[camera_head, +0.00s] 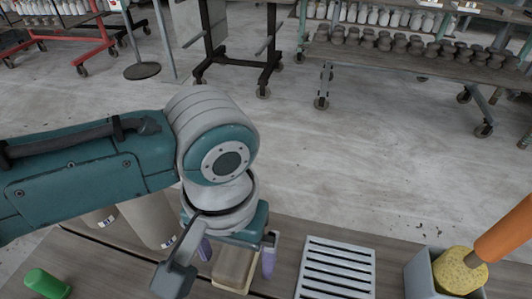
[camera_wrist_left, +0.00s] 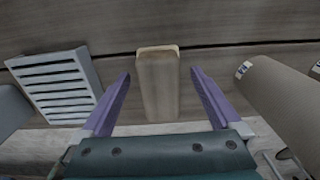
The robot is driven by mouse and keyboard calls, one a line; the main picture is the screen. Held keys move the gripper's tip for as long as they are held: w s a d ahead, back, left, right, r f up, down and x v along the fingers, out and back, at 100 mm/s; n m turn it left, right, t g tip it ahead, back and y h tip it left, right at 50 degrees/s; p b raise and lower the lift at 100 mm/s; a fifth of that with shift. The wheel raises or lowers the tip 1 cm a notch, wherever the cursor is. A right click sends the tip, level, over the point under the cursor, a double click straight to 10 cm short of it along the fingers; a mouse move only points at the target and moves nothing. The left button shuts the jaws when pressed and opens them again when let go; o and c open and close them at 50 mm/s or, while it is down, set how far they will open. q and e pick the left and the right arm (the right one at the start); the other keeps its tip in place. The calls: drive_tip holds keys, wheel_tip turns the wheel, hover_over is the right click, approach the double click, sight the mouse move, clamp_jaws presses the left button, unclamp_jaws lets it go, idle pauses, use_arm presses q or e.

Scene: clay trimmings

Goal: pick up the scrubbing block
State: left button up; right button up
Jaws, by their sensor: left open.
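The scrubbing block, a tan wooden block with a paler edge (camera_wrist_left: 158,88), lies on the wooden bench between my left fingers in the left wrist view. In the head view it (camera_head: 234,270) shows partly under my left gripper (camera_head: 237,257). My left gripper points down with its two purple fingers apart, one on each side of the block. In the left wrist view, gaps show between the block and both fingers of the left gripper (camera_wrist_left: 161,76). My right gripper is not in view.
A grey slatted rack (camera_head: 336,268) lies right of the block. Further right, a grey container (camera_head: 421,272) holds a yellow sponge (camera_head: 459,271) below an orange handle (camera_head: 505,232). Beige cylinders (camera_head: 148,220) stand left of the gripper, and a green object (camera_head: 47,284) lies at the bench's left.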

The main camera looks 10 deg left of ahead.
sight(235, 254)
use_arm(q)
drive_tip(key=shift+c, duration=0.2)
drive_tip(key=c, duration=1.5)
drive_tip(key=shift+r, duration=0.15)
wheel_tip(235, 254, up, 20)
drive_tip(key=p, duration=0.6)
